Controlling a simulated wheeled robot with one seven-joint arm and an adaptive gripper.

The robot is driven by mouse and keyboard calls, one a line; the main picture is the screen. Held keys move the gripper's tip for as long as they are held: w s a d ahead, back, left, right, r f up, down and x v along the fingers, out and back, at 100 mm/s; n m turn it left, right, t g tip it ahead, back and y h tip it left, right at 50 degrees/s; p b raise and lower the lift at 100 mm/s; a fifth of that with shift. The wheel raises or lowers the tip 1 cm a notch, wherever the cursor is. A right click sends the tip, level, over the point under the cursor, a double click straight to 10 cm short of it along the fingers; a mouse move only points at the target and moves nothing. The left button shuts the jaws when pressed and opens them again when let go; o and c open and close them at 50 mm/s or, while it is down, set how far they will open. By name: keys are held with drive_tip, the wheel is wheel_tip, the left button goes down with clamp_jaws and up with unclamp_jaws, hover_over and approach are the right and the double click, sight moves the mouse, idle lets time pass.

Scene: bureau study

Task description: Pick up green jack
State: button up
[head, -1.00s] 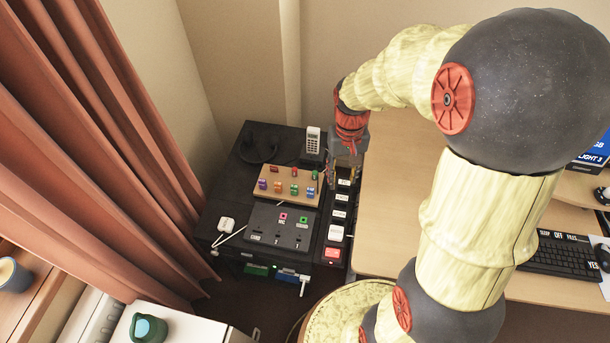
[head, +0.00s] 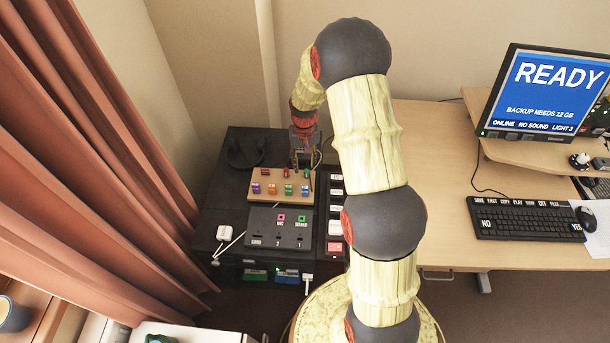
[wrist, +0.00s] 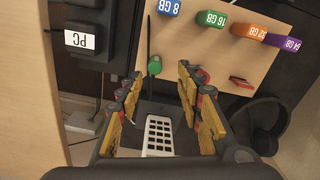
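The green jack (wrist: 154,65) stands at the edge of the wooden board in the wrist view, with a thin black shaft beyond it. It also shows small at the board's right back corner in the head view (head: 307,175). My gripper (wrist: 160,84) is open and empty. Its fingertips lie to either side of and just short of the green jack in the wrist picture; height above it is hard to judge. In the head view my gripper (head: 304,162) hangs over the back edge of the board.
The wooden board (head: 280,197) also holds red jacks (wrist: 240,82) and coloured memory sticks, including a blue one (wrist: 169,7). A white phone handset (wrist: 158,134) lies below my fingers in the wrist view. A panel with pink and green sockets (head: 263,230) lies in front of the board.

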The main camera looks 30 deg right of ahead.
sight(307, 170)
drive_tip(key=f, duration=0.1)
drive_tip(key=f+b, duration=0.1)
drive_tip(key=f, duration=0.1)
drive_tip(key=s+f+b, duration=0.1)
drive_tip(key=shift+d+f, duration=0.2)
drive_tip(key=shift+d, duration=0.05)
drive_tip(key=shift+w+f, duration=0.1)
drive_tip(key=shift+f, duration=0.3)
drive_tip(key=shift+r, duration=0.1)
drive_tip(key=c, duration=0.8)
drive_tip(key=shift+c, duration=0.5)
